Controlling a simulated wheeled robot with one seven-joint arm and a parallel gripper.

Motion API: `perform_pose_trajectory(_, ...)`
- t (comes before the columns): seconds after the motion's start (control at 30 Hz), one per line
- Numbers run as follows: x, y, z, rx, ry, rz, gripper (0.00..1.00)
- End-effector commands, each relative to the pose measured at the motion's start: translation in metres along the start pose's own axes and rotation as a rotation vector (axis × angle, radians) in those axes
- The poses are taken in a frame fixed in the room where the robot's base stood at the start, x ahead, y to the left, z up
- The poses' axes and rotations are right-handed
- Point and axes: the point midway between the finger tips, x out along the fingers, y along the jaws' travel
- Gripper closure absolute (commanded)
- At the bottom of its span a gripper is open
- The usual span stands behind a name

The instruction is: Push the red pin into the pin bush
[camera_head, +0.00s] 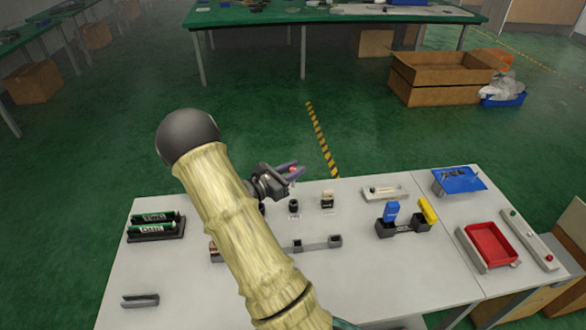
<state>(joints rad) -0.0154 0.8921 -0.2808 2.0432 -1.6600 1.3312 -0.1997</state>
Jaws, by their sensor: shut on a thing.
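My gripper (289,172) is past the end of my pale sleeved arm, near the back edge of the white table. A small red spot, the red pin (292,169), shows between its dark fingers, and the gripper is shut on it. The pin is held above the table; its lower part is hidden or too small to make out. A small black cylinder (294,206) stands on the table just below the gripper in the picture. It looks like the pin bush, but I cannot tell for sure. The pin is apart from this cylinder.
A small beige-topped block (327,199) stands right of the black cylinder. A grey bracket bar (320,243) lies nearer. A dark holder (404,226) with blue and yellow pieces, a red tray (490,245) and a blue piece (458,181) are at the right. My arm hides the table's middle left.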

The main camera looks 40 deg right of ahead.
Motion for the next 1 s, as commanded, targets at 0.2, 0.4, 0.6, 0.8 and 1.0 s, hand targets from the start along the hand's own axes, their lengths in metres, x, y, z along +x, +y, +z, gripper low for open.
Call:
perform_pose_trajectory(0.2, 0.000, 0.000, -0.021, -0.001, 0.001, -0.001, 0.99)
perform_pose_trajectory(0.4, 0.000, 0.000, -0.037, -0.001, 0.001, -0.001, 0.99)
perform_pose_trajectory(0.6, 0.000, 0.000, -0.051, -0.001, 0.000, 0.000, 0.99)
perform_pose_trajectory(0.8, 0.000, 0.000, -0.055, 0.000, 0.000, 0.000, 0.99)
perform_pose_trajectory(1.0, 0.000, 0.000, -0.055, 0.000, 0.000, 0.000, 0.99)
